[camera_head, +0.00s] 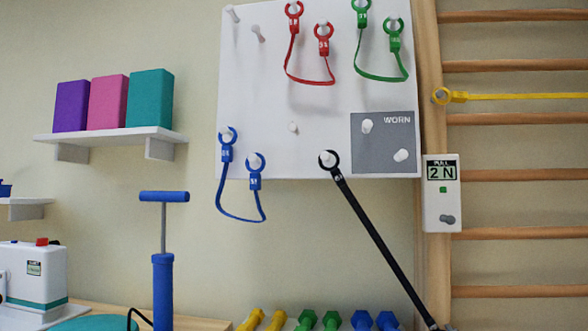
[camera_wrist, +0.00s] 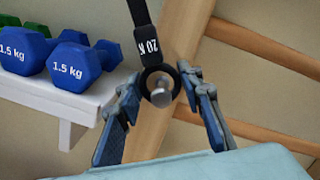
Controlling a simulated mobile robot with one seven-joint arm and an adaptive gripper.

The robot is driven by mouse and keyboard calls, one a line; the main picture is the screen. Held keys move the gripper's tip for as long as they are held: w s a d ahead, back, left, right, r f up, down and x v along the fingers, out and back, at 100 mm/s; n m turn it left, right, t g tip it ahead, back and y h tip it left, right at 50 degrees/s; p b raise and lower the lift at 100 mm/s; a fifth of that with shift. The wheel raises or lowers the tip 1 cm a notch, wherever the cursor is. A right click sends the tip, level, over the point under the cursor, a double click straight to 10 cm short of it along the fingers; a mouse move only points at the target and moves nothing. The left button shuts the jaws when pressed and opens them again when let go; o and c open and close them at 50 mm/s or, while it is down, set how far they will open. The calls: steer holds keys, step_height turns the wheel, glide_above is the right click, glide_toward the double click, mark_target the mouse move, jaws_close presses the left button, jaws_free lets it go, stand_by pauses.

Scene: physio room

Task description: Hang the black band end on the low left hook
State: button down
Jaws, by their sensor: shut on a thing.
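The black band (camera_head: 380,240) has its upper ring (camera_head: 328,160) around a peg at the bottom edge of the white board. It slants down right to the bottom edge of the head view. In the wrist view its lower end, a black ring (camera_wrist: 158,68) with a "20 N" tag (camera_wrist: 147,42), lies between my fingers. My gripper (camera_wrist: 159,80) is shut on this ring. A metal hook (camera_wrist: 160,95) on the wooden upright (camera_wrist: 178,90) shows through the ring; I cannot tell how far the ring is on it. The head view barely shows this end.
A force display (camera_head: 441,180) reading "2 N" is on the upright. A yellow band (camera_head: 520,97) is on a higher hook. Wooden rungs (camera_head: 515,175) are at the right. Blue dumbbells (camera_wrist: 75,65) stand on a white shelf (camera_wrist: 65,98) left of my gripper.

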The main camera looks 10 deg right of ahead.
steer(key=shift+d+f, duration=0.1)
steer(key=c, duration=1.1)
jaws_free()
steer(key=shift+s, duration=0.1)
steer(key=a+r+v, duration=0.1)
steer(key=v, duration=0.6)
steer(key=shift+s, duration=0.3)
